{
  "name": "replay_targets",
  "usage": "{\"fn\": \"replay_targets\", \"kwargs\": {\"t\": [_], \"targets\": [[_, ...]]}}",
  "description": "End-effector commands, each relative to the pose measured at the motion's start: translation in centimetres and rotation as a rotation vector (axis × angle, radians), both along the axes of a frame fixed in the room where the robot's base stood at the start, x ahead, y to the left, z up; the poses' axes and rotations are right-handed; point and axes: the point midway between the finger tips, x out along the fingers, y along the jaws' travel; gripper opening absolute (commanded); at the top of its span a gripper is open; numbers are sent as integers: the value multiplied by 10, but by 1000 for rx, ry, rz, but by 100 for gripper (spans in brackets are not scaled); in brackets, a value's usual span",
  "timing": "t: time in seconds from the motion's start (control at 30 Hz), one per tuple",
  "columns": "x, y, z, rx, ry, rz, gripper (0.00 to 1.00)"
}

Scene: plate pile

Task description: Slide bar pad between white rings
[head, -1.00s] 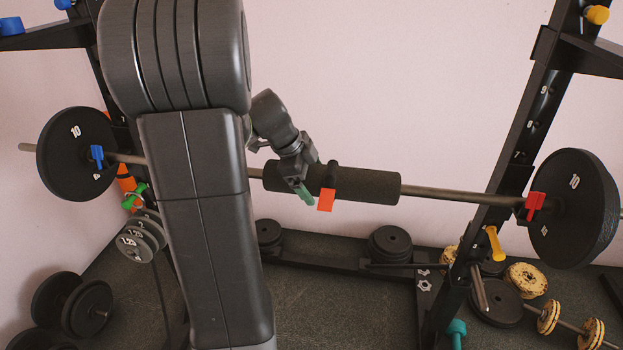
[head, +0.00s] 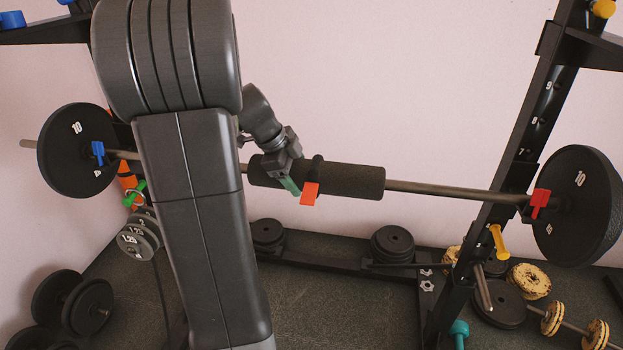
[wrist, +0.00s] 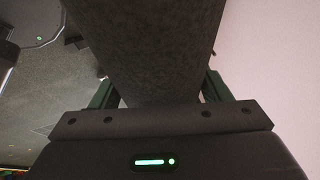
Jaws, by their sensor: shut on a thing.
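The bar pad (head: 350,182) is a dark foam cylinder around the barbell's bar (head: 450,192), a little left of the bar's middle in the head view. My gripper (head: 289,183) is shut on the pad near its left end. In the wrist view the pad (wrist: 145,50) runs between my gripper's two green fingers (wrist: 160,92). A black band with an orange-red tab (head: 310,194) sits around the pad just right of my gripper. I see no white rings; my arm hides part of the bar on the left.
Black weight plates (head: 580,205) marked 10 sit at both bar ends, with a red clip (head: 540,203) and a blue clip (head: 98,153) inside them. The rack's right upright (head: 512,165) stands by the bar. Plates and dumbbells lie on the floor. Bar right of the pad is bare.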

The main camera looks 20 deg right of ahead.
Motion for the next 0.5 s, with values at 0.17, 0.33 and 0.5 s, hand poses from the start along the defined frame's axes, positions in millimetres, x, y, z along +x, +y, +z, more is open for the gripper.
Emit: {"fn": "replay_targets", "kwargs": {"t": [0.17,0.33,0.5], "targets": [[19,30,-2,-1,-1,4,29],[26,42,0,-2,-2,1,29],[26,42,1,-2,-3,0,29]]}}
